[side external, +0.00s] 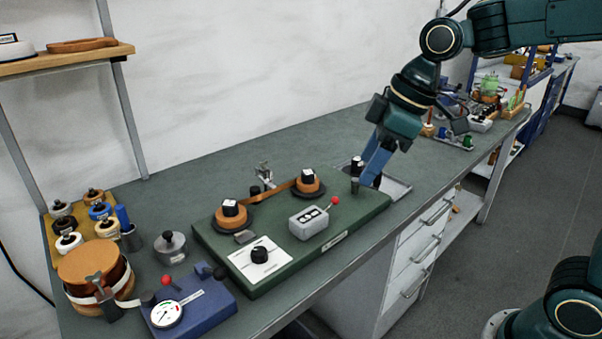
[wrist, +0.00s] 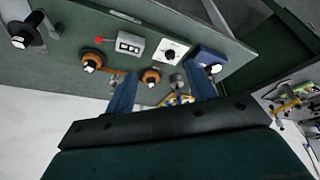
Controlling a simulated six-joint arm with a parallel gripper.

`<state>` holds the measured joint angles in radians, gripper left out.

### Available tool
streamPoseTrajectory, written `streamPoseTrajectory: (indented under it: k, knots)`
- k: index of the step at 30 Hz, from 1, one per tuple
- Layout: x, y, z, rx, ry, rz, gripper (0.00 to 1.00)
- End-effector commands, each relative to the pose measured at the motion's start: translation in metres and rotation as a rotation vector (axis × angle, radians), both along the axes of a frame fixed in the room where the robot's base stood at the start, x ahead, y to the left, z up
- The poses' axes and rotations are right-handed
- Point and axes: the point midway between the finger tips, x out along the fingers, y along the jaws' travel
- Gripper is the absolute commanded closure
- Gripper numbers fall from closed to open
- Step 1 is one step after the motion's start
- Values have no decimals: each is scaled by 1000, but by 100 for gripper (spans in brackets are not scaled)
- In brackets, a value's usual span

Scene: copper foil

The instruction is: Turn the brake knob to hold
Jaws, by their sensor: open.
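The brake knob (side external: 259,254) is a black round knob on a white square plate (side external: 245,262), near the front left of a green board (side external: 290,262). It also shows in the wrist view (wrist: 170,53), but its setting and the plate's lettering are too small to read. My gripper (side external: 369,180) is at the right end of the board, beside a dark upright post (side external: 355,180), well away from the knob. In the wrist view its blue fingers (wrist: 163,90) are spread apart with nothing between them.
Two copper-coloured spools (side external: 231,215) (side external: 307,182) with a copper strip between them stand on the board. A grey box (side external: 309,220) with a red-tipped lever is right of the knob. A blue gauge unit (side external: 190,305) and a weight (side external: 170,245) stand to the left.

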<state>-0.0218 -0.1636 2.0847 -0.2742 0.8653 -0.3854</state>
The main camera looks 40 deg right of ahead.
Motion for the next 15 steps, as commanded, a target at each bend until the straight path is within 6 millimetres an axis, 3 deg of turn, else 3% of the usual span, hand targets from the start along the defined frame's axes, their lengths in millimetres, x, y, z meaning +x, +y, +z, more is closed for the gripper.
streamPoseTrajectory:
  k: [15]
  knots:
    - [100, 42, -49, 11, 34, 410, 45]
